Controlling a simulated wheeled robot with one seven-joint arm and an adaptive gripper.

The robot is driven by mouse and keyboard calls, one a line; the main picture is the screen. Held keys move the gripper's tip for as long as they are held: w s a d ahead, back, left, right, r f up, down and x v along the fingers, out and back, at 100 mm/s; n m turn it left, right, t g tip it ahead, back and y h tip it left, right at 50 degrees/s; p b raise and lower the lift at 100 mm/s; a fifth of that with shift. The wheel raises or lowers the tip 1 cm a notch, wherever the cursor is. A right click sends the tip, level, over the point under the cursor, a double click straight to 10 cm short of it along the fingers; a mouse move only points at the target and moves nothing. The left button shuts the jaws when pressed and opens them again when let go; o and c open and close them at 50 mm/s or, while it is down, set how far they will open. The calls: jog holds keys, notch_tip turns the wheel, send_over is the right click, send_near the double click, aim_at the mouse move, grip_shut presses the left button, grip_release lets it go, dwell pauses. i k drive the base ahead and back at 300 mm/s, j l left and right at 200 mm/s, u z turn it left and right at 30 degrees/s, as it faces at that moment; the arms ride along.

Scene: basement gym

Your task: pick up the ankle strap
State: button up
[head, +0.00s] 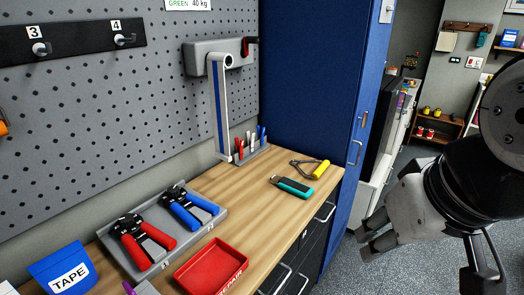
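A flat teal piece (292,187) with a dark edge and a small grey end lies on the wooden bench top, near its right end. It may be the ankle strap, but it is too small to be sure. A yellow-handled piece with a dark triangular frame (318,170) lies just behind it and to its right. My gripper (368,233) is at the right, off the bench's right side, over the grey floor. Its two fingers point left and look apart, with nothing seen between them. It is well clear of the teal piece.
On the bench (250,192) are a red REPAIR tray (212,268), a grey tray (150,268) with red- and blue-handled tools, a blue TAPE bin (65,272) and a small tool rack (252,154). A tall blue cabinet (308,85) stands behind.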

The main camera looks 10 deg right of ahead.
aim_at(303, 191)
jog(key=u, duration=0.55)
jog(key=i+l+u, duration=0.1)
jog(key=l+u, duration=0.2)
jog(key=i+l+u, duration=0.1)
jog(key=l+u, duration=0.2)
jog(key=l, duration=0.15)
jog(key=l+u, duration=0.25)
jog(key=l, duration=0.75)
jog(key=i+l+u, duration=0.15)
jog(key=l, duration=0.55)
